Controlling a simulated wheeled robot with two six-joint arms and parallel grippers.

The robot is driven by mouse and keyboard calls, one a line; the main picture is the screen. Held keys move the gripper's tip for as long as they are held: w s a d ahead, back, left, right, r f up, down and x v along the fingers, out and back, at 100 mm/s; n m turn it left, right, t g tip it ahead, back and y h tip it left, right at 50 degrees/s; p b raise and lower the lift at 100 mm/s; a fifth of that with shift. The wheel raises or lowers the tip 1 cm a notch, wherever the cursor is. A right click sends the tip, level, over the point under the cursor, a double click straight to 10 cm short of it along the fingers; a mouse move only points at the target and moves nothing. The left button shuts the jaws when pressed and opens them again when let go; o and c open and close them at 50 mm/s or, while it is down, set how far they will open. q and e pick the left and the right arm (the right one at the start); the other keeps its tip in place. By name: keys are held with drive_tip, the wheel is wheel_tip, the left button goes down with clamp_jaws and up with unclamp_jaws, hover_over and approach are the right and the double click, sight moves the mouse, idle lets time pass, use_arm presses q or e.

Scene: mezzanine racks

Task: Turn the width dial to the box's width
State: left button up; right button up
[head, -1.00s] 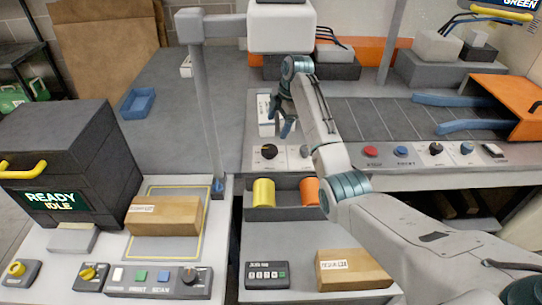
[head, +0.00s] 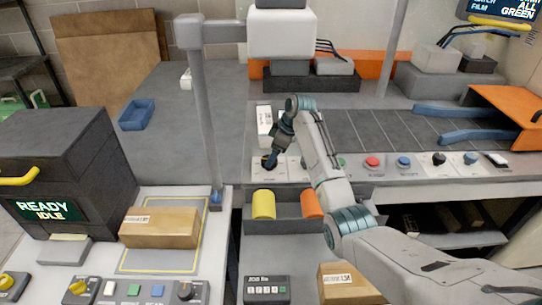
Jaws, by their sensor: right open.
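My right gripper (head: 269,160) points down at the leftmost black dial (head: 266,162) on the conveyor's front panel. Its jaws are open and at the dial, which they partly hide; I cannot tell if they touch it. The dial labels are too small to read. A brown box (head: 160,229) with a white label lies inside the yellow outline on the left bench. A second brown labelled box (head: 349,284) lies on the lower middle shelf. My left gripper is not in view.
More knobs and buttons, such as a red button (head: 372,161), line the panel to the right. Yellow (head: 263,204) and orange (head: 312,204) rolls sit in a tray below. A grey post (head: 207,120) stands left of my gripper. A white carton (head: 264,119) lies behind it.

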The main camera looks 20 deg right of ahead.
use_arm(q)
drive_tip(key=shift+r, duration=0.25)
use_arm(e)
drive_tip(key=shift+x, duration=1.55)
drive_tip(key=shift+c, duration=0.4)
drive_tip(key=c, duration=0.9)
drive_tip(key=shift+o, duration=0.2)
drive_tip(key=shift+d+n, duration=0.1)
drive_tip(key=shift+n, duration=0.3)
drive_tip(key=n+g, duration=0.1)
drive_tip(key=n, duration=0.1)
drive_tip(key=shift+w+n, duration=0.15)
drive_tip(key=shift+n, duration=0.25)
drive_tip(key=n+g+b, duration=0.1)
drive_tip(key=n+b, duration=0.1)
drive_tip(key=n, duration=0.1)
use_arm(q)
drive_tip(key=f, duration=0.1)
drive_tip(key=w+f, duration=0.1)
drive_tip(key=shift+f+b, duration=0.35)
use_arm(e)
drive_tip(key=shift+w+n+g, duration=0.1)
drive_tip(key=shift+n+g, duration=0.3)
drive_tip(key=shift+n, duration=0.1)
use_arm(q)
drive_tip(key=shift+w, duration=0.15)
